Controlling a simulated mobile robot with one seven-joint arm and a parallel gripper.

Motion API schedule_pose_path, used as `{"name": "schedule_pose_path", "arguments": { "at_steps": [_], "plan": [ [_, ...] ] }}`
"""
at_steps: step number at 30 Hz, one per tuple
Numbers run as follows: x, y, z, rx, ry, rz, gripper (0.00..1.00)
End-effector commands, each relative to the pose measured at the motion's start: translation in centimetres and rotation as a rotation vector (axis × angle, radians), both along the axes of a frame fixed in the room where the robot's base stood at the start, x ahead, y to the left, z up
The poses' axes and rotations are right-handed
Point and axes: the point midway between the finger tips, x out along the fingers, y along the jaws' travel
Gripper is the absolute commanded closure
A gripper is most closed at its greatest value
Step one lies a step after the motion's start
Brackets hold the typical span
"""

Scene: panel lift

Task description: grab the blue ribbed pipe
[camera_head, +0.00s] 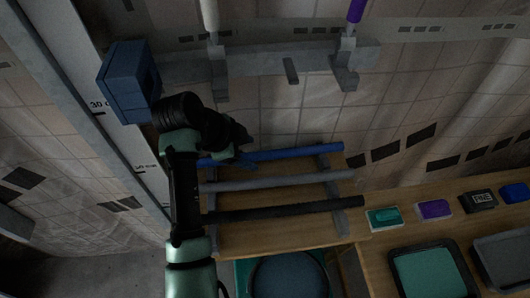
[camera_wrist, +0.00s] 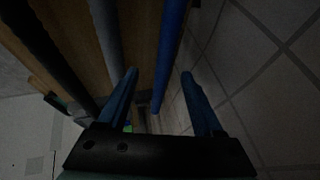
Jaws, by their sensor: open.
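The blue ribbed pipe (camera_head: 292,154) lies across the rack as the farthest of three parallel pipes, close to the tiled wall. In the wrist view the blue pipe (camera_wrist: 169,45) runs lengthwise and passes between the two fingers in the picture. My gripper (camera_head: 243,137) is at the left part of the pipe in the head view, and the arm hides the pipe's left end. In the wrist view my gripper (camera_wrist: 159,74) is open, with a blue finger on each side of the pipe. I cannot tell whether the fingertips reach down around it.
A grey pipe (camera_head: 280,183) and a black pipe (camera_head: 285,211) lie parallel on the same rack, over a wooden board (camera_head: 240,233). A blue box (camera_head: 128,82) is left of my wrist. A grey wall bracket (camera_head: 270,64) is above. Trays and small boxes stand at the right.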

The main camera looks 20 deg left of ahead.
Motion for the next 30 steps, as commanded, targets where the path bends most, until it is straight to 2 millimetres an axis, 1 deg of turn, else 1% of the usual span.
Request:
{"name": "schedule_pose_path", "arguments": {
  "at_steps": [3, 9, 12, 15, 21, 26, 30],
  "plan": [
    [1.2, -0.9, 0.1, 0.002, 0.000, -0.004, 0.32],
    [2.5, -1.8, -3.0, 0.000, 0.003, -0.001, 0.32],
    [3.0, -2.1, -3.9, 0.001, 0.002, -0.001, 0.32],
    [3.2, -2.2, -4.3, 0.002, 0.000, -0.001, 0.32],
    [3.2, -2.2, -4.3, 0.002, -0.001, -0.001, 0.32],
    [3.2, -2.2, -4.3, 0.002, -0.001, 0.000, 0.61],
    [3.2, -2.2, -4.3, 0.002, -0.001, 0.000, 0.86]
  ]
}}
